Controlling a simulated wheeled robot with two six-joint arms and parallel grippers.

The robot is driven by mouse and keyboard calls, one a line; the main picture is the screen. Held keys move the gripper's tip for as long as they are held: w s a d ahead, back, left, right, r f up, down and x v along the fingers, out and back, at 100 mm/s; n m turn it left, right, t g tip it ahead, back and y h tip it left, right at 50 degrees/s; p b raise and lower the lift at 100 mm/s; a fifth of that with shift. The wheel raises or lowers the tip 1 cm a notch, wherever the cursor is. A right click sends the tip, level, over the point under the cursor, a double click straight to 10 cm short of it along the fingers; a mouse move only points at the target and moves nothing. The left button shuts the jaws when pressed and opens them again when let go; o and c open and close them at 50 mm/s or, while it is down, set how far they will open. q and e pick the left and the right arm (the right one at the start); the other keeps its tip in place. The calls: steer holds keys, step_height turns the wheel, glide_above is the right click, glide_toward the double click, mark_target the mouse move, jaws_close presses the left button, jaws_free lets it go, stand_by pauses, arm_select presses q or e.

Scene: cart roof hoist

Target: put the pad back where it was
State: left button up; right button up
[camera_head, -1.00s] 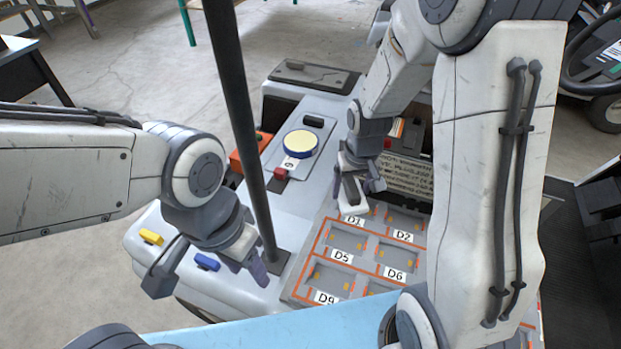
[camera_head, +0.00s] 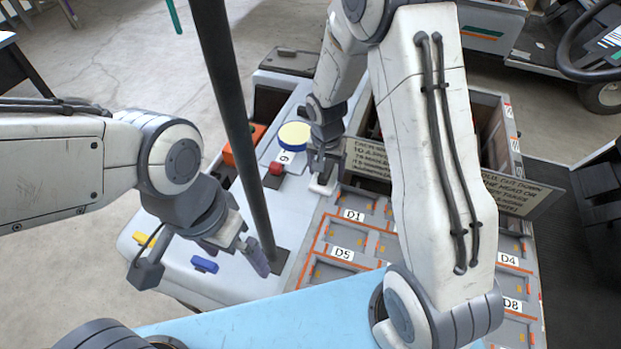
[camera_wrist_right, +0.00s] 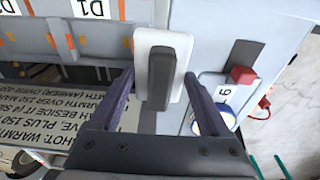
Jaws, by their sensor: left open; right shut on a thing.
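The pad (camera_wrist_right: 177,45) is a white block with a dark bar handle on top. My right gripper (camera_wrist_right: 162,80) is shut on it. In the head view the pad (camera_head: 322,187) is at the cart's pale top, just left of the sign board and beyond compartment D1. I cannot tell whether it touches the surface. My left gripper (camera_head: 203,262) is open and empty over the cart's near left corner, by a blue block (camera_head: 204,264).
A dark pole (camera_head: 235,120) rises between my arms. A round yellow-topped, blue-rimmed disc (camera_head: 293,136) and a red block (camera_head: 276,168) sit left of the pad. A lettered board (camera_head: 368,160) fronts an open bin. Orange-lined compartments (camera_head: 320,270) fill the near right.

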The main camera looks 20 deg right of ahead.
steer(key=w+a+f, duration=0.3)
steer(key=w, duration=0.1)
steer(key=shift+w+f, duration=0.1)
steer(key=shift+f, duration=1.95)
steer(key=shift+f+b, duration=0.65)
steer(key=shift+b, duration=0.2)
steer(key=o, duration=1.3)
steer(key=shift+s, duration=0.2)
steer(key=shift+d+f, duration=0.1)
steer(key=shift+r+p, duration=0.45)
steer(key=shift+r, duration=0.05)
steer(key=r, duration=0.4)
steer(key=r+p, duration=0.1)
steer(key=r, duration=0.3)
steer(key=s+a+r, duration=0.1)
steer(key=r, duration=0.3)
steer(key=shift+r, duration=0.25)
steer(key=shift+w, duration=0.1)
